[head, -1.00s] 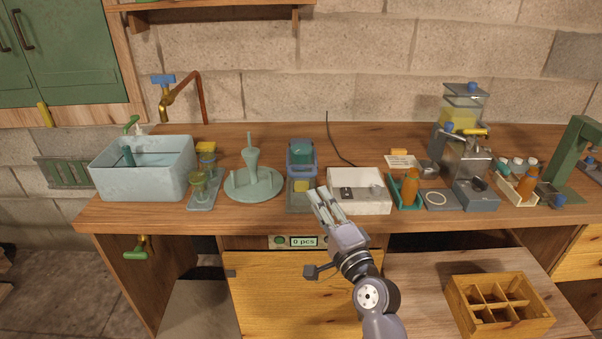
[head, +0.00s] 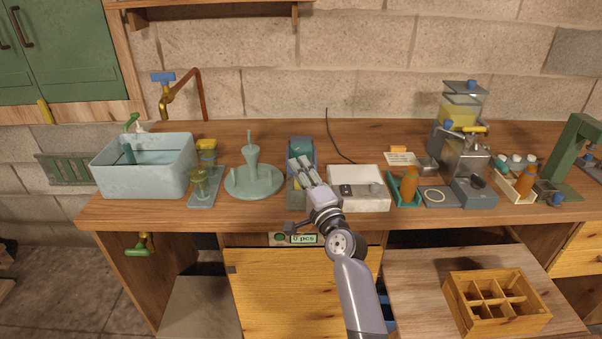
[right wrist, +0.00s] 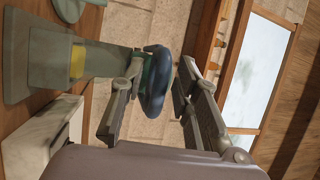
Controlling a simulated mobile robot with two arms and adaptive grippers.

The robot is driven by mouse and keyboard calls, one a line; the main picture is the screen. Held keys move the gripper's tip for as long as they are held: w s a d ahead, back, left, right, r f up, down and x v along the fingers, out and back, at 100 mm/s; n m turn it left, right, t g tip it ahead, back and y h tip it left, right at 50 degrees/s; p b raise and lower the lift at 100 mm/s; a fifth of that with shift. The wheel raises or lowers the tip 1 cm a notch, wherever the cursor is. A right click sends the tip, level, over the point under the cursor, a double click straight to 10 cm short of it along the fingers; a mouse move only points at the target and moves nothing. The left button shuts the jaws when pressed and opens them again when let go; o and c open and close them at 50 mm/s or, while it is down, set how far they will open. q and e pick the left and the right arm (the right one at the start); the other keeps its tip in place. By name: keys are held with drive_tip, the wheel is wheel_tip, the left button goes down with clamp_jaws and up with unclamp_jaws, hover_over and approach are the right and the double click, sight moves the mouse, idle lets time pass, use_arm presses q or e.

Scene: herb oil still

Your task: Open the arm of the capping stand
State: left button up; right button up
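A small grey-green stand with a rounded blue part at its top, which I take for the capping stand (head: 301,146), is at the middle of the bench. My right gripper (head: 299,168) reaches over its front and hides much of it. In the right wrist view, the stand (right wrist: 104,60) lies sideways, with a yellow piece on it. Its blue part (right wrist: 156,84) is between the two fingers of my right gripper (right wrist: 160,82). The fingers are apart; whether either one touches the blue part I cannot tell. My left gripper is not in view.
A green dish with a funnel-like post (head: 254,182) stands to the left of the stand. A white box (head: 359,203) is close on its right. A thin dark cable rises behind. A wooden divided crate (head: 494,305) is low at the right.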

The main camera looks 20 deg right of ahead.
clamp_jaws()
drive_tip(key=shift+r, duration=0.1)
idle(0.5)
